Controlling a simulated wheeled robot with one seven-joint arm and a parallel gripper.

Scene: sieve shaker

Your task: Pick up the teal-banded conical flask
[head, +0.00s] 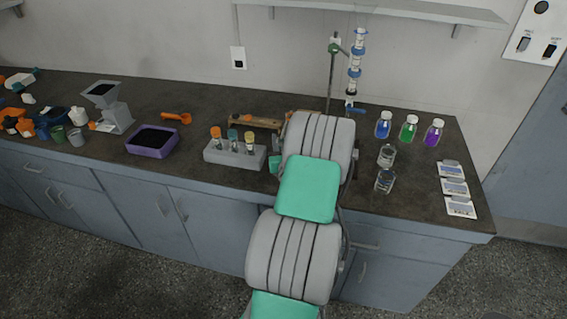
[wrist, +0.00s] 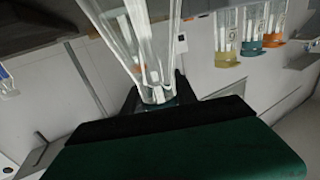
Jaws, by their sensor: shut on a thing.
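My gripper (wrist: 156,92) is shut on the teal-banded conical flask (wrist: 140,40) in the wrist view. The flask is clear glass, with a teal part low down between the dark fingers. It looks tilted in this view, and I cannot tell how far it is from the counter. In the head view my own arm hides the gripper and the held flask.
A grey rack (head: 222,156) with several capped vials stands left of my arm. Two clear glass vessels (head: 387,155) (head: 384,181) stand close to its right. Blue (head: 383,126), green (head: 408,130) and purple (head: 433,134) bottles stand behind. A stand (head: 331,75) rises at the back.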

